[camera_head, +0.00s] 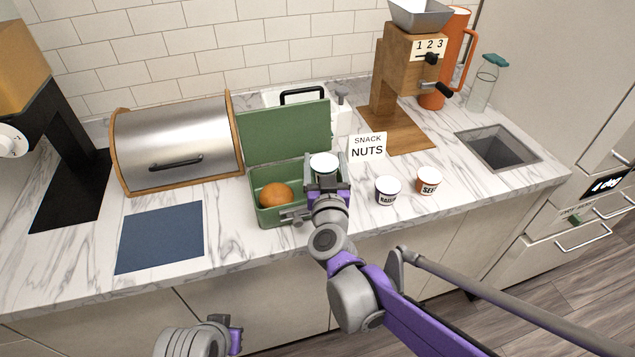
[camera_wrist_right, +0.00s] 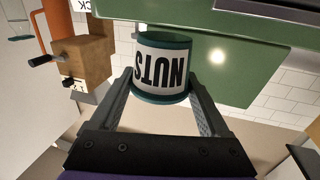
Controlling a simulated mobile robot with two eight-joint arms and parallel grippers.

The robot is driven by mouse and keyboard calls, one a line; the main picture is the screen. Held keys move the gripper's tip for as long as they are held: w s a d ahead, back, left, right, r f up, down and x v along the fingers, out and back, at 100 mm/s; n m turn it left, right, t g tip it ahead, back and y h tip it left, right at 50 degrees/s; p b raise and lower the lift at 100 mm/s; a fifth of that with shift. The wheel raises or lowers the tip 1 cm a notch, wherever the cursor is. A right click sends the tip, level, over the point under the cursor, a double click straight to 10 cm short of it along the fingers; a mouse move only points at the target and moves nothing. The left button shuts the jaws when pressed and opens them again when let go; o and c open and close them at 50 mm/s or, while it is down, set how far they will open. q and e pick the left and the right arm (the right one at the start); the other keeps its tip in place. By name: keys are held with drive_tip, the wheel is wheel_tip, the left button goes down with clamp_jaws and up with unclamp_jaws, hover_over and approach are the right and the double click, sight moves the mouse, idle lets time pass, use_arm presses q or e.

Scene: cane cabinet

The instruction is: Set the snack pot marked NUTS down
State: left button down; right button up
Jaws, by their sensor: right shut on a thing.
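The snack pot marked NUTS (camera_wrist_right: 160,66) is white with teal rims and appears upside down in the right wrist view. In the head view its pale top (camera_head: 323,161) shows over the right part of the open green lunch box (camera_head: 262,217). My right gripper (camera_head: 326,181) is shut on the pot, one finger on each side. The gripper hides the box's right part, so I cannot tell whether the pot touches the box floor. My left gripper (camera_head: 236,335) is low at the bottom left, away from the counter; its fingers do not show clearly.
An orange (camera_head: 276,196) lies in the box's left part; the raised green lid (camera_head: 285,132) stands behind. A SNACK NUTS card (camera_head: 367,147), a RAISINS-like pot (camera_head: 387,190) and a SEEDS-like pot (camera_head: 428,181) are to the right. A blue mat (camera_head: 160,237) lies left.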

wheel_tip(320, 180, down, 5)
drive_tip(key=shift+r, duration=0.1)
idle(0.3)
